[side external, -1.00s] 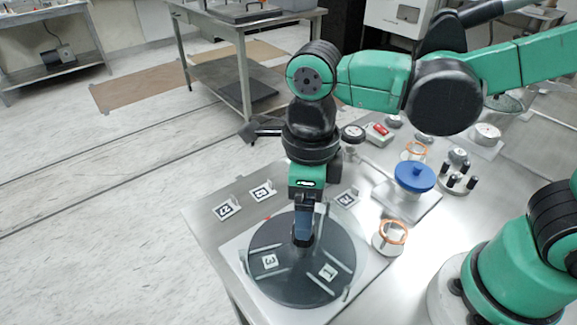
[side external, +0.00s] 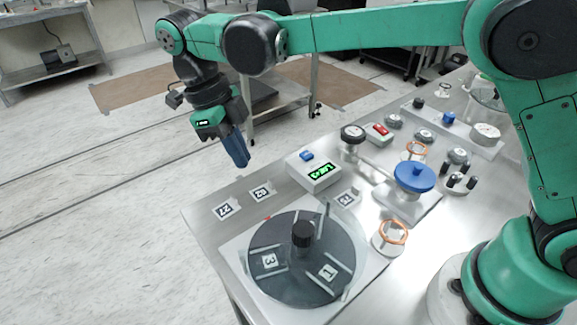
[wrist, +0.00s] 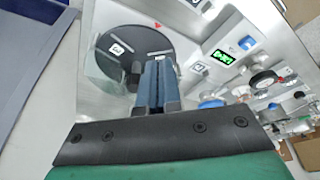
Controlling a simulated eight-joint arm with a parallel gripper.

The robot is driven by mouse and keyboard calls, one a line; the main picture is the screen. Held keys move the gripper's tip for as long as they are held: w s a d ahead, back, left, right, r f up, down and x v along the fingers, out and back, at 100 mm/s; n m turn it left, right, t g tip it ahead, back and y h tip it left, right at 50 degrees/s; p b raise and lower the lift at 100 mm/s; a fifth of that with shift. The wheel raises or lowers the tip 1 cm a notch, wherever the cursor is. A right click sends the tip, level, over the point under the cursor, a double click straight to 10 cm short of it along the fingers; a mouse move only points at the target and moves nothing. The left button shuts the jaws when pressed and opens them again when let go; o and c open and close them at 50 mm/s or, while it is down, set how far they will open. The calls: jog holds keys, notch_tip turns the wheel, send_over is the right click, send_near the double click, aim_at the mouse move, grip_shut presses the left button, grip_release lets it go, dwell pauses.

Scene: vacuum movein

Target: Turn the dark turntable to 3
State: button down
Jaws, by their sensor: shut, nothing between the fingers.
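The dark turntable (side external: 300,288) is a round disc with a black knob (side external: 303,235) standing up at its middle. It carries a label 3 (side external: 268,260) on the left and a label 1 (side external: 328,272) on the right, between pale bars. The disc also shows in the wrist view (wrist: 135,38), with a red pointer mark (wrist: 158,26) at its rim. My gripper (side external: 240,162) is shut and empty, raised behind and left of the disc, apart from the knob. Its blue fingers also show in the wrist view (wrist: 157,66), partly covering the disc.
A box with a green display (side external: 318,173) and blue button stands behind the disc. A blue handwheel (side external: 414,176), orange-ringed valves (side external: 393,233) and gauges fill the right side. The floor left of the panel is clear.

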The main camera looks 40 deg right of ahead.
aim_at(310, 212)
jog(key=shift+g+h, duration=0.3)
jog(key=shift+g, duration=0.1)
jog(key=x, duration=0.3)
jog(key=w+x, duration=0.1)
jog(key=x, duration=0.3)
jog(key=w+x, duration=0.1)
jog(key=x, duration=0.2)
jog(key=shift+w+f, duration=0.15)
jog(key=shift+f, duration=0.5)
jog(key=shift+s+d, duration=0.85)
jog(key=shift+s, duration=0.15)
jog(key=shift+s+d, duration=0.5)
jog(key=shift+s, duration=0.1)
jog(key=shift+s+d, duration=0.3)
jog(key=shift+d, duration=0.25)
jog(key=shift+s+d, duration=0.25)
jog(key=shift+d, duration=0.25)
jog(key=shift+s+d, duration=0.75)
jog(key=shift+d, duration=0.1)
